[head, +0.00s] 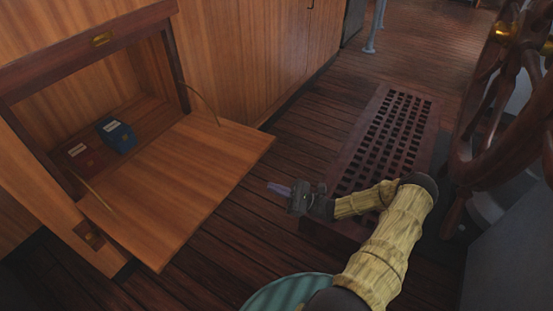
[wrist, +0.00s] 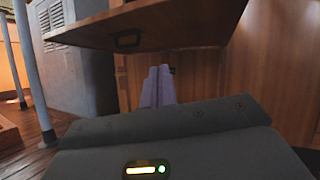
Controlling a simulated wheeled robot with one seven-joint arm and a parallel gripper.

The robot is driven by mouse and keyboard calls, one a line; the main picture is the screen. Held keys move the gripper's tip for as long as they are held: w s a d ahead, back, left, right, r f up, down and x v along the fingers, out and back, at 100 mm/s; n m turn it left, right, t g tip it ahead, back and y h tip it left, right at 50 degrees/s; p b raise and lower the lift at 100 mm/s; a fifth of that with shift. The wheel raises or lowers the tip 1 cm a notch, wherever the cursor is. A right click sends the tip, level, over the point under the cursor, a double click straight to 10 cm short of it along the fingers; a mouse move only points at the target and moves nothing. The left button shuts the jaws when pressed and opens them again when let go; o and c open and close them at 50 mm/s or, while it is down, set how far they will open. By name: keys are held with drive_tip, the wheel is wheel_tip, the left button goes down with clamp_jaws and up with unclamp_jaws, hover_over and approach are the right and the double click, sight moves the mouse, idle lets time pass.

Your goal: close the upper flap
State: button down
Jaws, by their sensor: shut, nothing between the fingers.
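The upper flap (head: 185,180) is a wooden panel hinged along its lower edge. It hangs open, about level, across the front of a wall compartment, with a thin cord at each side. In the wrist view the flap (wrist: 180,22) crosses the top, seen from below, with a brass-edged pull (wrist: 127,40) on its underside. My gripper (head: 272,187) is to the right of the flap's free edge in the head view, apart from it and lower, pointing toward the cabinet. Its purple fingers (wrist: 158,86) are together and empty.
A dark grating (head: 390,135) lies behind my arm, and a ship's wheel (head: 490,130) stands at right.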

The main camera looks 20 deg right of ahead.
drive_tip(key=d+f+m+t+h+b, duration=0.1)
drive_tip(key=d+m+t+h, duration=0.3)
drive_tip(key=t, duration=0.5)
drive_tip(key=d+f+m, duration=0.1)
drive_tip(key=d+m, duration=0.1)
drive_tip(key=d, duration=0.1)
drive_tip(key=shift+w+d+f+m+t+h, duration=0.3)
drive_tip(key=shift+w+d+f+m, duration=0.05)
drive_tip(key=shift+f+m, duration=0.05)
drive_tip(key=s+d+r+b+x, duration=0.1)
drive_tip(key=b+x, duration=0.5)
drive_tip(key=x, duration=0.6)
drive_tip(key=shift+a+r, duration=0.2)
drive_tip(key=shift+r, duration=0.6)
drive_tip(key=shift+r+p, duration=0.25)
drive_tip(key=shift+p, duration=0.05)
